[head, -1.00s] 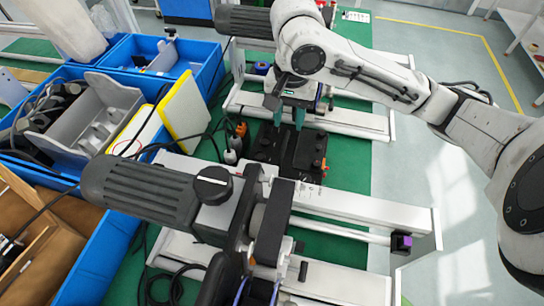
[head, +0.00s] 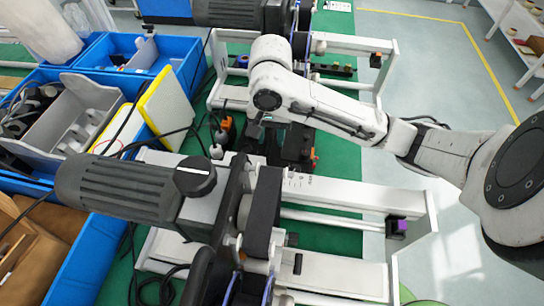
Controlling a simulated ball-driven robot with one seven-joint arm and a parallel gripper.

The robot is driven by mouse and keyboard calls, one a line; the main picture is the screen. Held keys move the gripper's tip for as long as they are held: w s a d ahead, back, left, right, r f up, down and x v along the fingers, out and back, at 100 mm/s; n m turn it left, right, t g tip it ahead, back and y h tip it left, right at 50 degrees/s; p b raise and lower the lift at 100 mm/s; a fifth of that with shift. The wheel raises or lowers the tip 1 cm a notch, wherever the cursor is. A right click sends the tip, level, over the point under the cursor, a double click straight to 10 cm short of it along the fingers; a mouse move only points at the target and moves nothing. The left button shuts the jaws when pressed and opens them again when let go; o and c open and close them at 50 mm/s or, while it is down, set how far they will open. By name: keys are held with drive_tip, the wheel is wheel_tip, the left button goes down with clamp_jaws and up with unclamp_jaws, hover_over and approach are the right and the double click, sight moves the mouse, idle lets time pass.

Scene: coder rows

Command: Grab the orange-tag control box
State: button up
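A black control box (head: 294,146) with a small orange part on its right side (head: 314,158) sits on the green surface between two grey-and-black machines. My white arm comes in from the right and its wrist is over the far part of the box. My gripper (head: 258,128) is low beside or over the box, mostly hidden behind my own wrist. Its fingertips do not show, so I cannot tell if it is open, or whether it touches the box.
A near machine with a large ribbed motor (head: 125,185) fills the foreground. A similar machine (head: 245,14) stands behind. Blue bins (head: 190,65) and a yellow-edged panel (head: 172,100) are at left. An orange-and-white connector with cables (head: 222,132) lies left of the box.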

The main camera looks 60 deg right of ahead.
drive_tip(key=shift+f, duration=0.25)
idle(0.5)
clamp_jaws()
idle(0.4)
drive_tip(key=shift+r, duration=0.15)
idle(0.9)
